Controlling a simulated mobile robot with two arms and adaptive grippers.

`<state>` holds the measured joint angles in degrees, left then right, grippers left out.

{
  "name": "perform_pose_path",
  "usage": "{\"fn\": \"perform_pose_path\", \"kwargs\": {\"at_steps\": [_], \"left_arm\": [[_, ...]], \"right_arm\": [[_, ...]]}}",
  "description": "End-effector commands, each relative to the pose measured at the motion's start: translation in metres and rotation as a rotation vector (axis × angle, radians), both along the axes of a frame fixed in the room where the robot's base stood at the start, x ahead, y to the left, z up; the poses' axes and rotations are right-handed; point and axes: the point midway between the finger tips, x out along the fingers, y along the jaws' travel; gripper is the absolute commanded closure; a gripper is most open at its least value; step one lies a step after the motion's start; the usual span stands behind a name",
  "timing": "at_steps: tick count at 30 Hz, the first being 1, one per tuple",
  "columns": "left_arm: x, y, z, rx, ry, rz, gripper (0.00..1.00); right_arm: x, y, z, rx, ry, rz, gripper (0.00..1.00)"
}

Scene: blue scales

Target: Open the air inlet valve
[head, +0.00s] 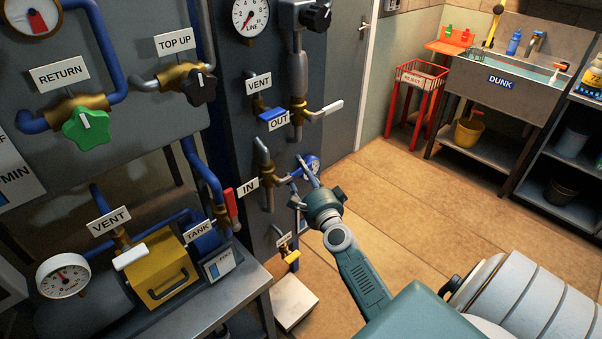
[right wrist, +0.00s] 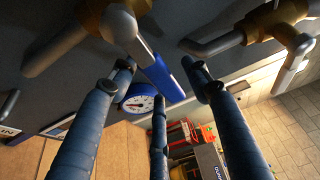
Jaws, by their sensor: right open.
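The inlet valve beside the "IN" label (head: 247,187) sits on the dark panel, with a grey pipe (head: 264,155) above it. Its blue lever (right wrist: 166,80) shows in the right wrist view, reaching out from a rounded metal hub (right wrist: 118,24). My right gripper (head: 299,182) is at this valve in the head view, its fingers spread towards the panel. In the right wrist view my right gripper (right wrist: 160,68) is open, with the blue lever between its fingertips. I cannot tell whether a finger touches the lever. My left gripper is not in view.
A small blue gauge (head: 311,165) is just behind the fingers. A tank bench (head: 240,291) stands to the left. The floor (head: 400,190) to the right is clear.

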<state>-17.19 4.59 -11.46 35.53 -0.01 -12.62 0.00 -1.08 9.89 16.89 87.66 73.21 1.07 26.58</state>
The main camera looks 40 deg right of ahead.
Motion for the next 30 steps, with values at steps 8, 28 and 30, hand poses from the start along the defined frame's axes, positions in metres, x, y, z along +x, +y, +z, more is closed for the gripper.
{"fn": "perform_pose_path", "kwargs": {"at_steps": [8,28,30], "left_arm": [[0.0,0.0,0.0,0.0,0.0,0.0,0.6],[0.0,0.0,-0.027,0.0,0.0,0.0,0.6],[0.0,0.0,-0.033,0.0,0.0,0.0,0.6]], "right_arm": [[0.0,0.0,0.0,0.0,0.0,0.0,1.0],[0.0,0.0,0.012,-0.214,-0.017,0.001,1.0],[-0.001,0.002,0.017,-0.274,-0.022,0.001,1.0]]}}
